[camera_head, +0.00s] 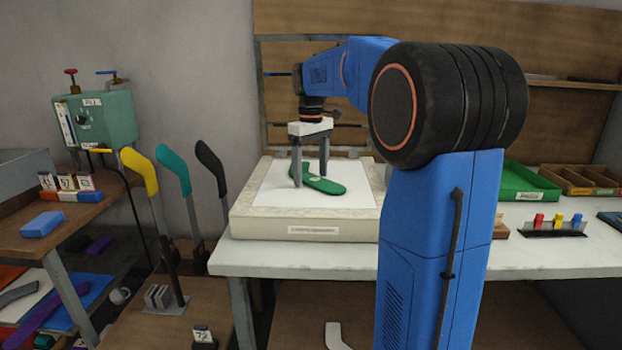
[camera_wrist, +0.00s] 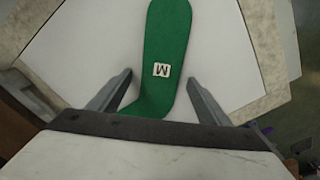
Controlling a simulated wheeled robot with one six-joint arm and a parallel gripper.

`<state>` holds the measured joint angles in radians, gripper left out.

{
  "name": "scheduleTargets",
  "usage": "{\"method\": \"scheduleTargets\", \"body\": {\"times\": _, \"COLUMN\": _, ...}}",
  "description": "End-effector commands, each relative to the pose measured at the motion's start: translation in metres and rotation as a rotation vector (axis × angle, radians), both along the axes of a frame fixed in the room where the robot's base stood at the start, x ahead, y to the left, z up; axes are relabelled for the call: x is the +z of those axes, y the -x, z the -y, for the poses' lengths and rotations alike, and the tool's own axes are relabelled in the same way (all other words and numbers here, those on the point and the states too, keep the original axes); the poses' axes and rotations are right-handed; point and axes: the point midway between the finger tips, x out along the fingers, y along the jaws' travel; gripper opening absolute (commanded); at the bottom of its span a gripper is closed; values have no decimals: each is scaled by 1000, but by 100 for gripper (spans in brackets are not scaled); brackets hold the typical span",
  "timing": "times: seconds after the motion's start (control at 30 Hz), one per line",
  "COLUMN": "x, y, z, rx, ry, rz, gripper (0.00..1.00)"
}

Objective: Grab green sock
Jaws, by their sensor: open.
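The green sock (camera_head: 326,185) lies flat on a white sheet (camera_head: 268,190) on top of a pale padded block. In the wrist view the green sock (camera_wrist: 168,48) runs from the top edge down between my fingers and carries a small white tag marked "M" (camera_wrist: 161,70). My gripper (camera_head: 310,176) points down over the sock. In the wrist view my gripper (camera_wrist: 158,92) has its fingers apart, one on each side of the sock's lower part. The sock's lowest end is partly hidden by the gripper body. I cannot tell whether the fingers touch the sheet.
The padded block (camera_head: 300,229) stands on a white table (camera_head: 262,260). A green tray (camera_head: 530,184) and a wooden divided tray (camera_head: 590,184) stand to the right. Yellow (camera_head: 140,170), teal (camera_head: 174,168) and black (camera_head: 210,165) sock forms stand upright to the left.

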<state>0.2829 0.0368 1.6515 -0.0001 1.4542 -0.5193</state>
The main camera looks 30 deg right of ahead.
Motion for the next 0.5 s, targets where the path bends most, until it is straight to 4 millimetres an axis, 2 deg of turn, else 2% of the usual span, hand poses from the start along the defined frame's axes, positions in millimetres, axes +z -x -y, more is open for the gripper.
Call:
{"method": "scheduleTargets", "body": {"times": 0.17, "x": 0, "y": 0, "z": 0, "rx": 0, "ry": 0, "rz": 0, "gripper": 71}}
{"method": "scheduleTargets", "body": {"times": 0.23, "x": 0, "y": 0, "z": 0, "rx": 0, "ry": 0, "rz": 1, "gripper": 59}}
{"method": "scheduleTargets", "body": {"times": 0.37, "x": 0, "y": 0, "z": 0, "rx": 0, "ry": 0, "rz": 1, "gripper": 28}}
{"method": "scheduleTargets", "body": {"times": 0.5, "x": 0, "y": 0, "z": 0, "rx": 0, "ry": 0, "rz": 1, "gripper": 27}}
